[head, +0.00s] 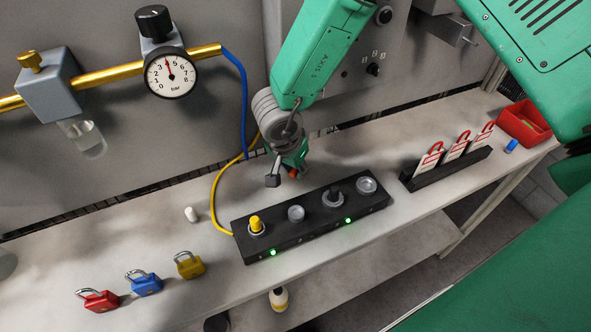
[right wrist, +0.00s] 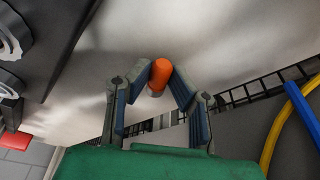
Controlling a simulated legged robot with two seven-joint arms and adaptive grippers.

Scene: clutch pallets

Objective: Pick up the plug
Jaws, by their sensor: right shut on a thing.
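The orange plug (right wrist: 161,74) sits between the fingertips of my right gripper (right wrist: 158,84) in the right wrist view, with a greyish end below the orange part. In the head view, my right gripper (head: 284,175) is shut on it just behind the black connector block, and only a small orange bit of the plug (head: 292,174) shows. Whether the plug touches the bench cannot be told. My left gripper is in neither view.
The black block (head: 285,238) carries a yellow knob (head: 256,225) and several round fittings. Red, blue and yellow padlocks (head: 190,265) lie at the left front. A small white cylinder (head: 191,214) and a blue one (head: 511,146) stand apart. A tag rack (head: 447,168) and red bin (head: 524,124) are right.

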